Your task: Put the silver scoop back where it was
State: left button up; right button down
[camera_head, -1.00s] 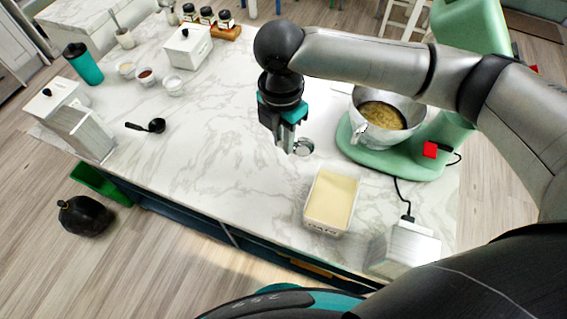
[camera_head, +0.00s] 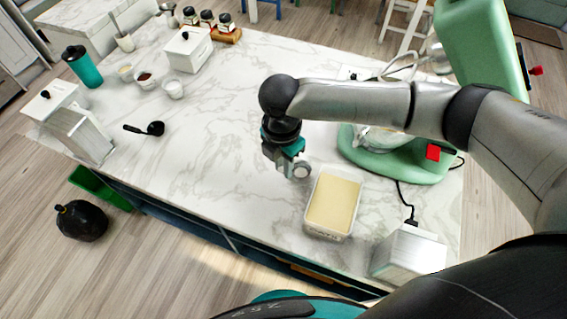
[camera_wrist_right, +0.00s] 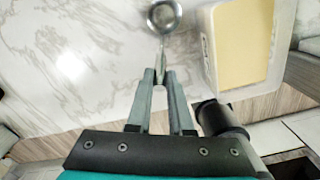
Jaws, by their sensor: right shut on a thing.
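The silver scoop (camera_head: 302,170) is held by its handle in my right gripper (camera_head: 285,169). In the right wrist view the fingers (camera_wrist_right: 161,80) are shut on the handle, and the round bowl of the scoop (camera_wrist_right: 163,15) points away from me. The scoop is beside the left wall of a white tub (camera_head: 309,205) filled with a pale yellow substance. The tub also shows in the right wrist view (camera_wrist_right: 209,62). I cannot tell how high the scoop is above the marble counter. My left gripper is not in view.
A green stand mixer (camera_head: 400,168) with a metal bowl, partly hidden by my right arm, stands behind the tub. A white box (camera_head: 407,252) with a cord is at the front right. A black scoop (camera_head: 152,128) lies left. The middle counter (camera_head: 215,130) is clear.

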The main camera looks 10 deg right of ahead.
jog(key=c, duration=0.8)
grip_release()
jog(key=shift+f, duration=0.1)
notch_tip(320, 180, up, 12)
jog(key=shift+a+r+p, duration=0.15)
jog(key=shift+r+p, duration=0.05)
jog(key=shift+p, duration=0.75)
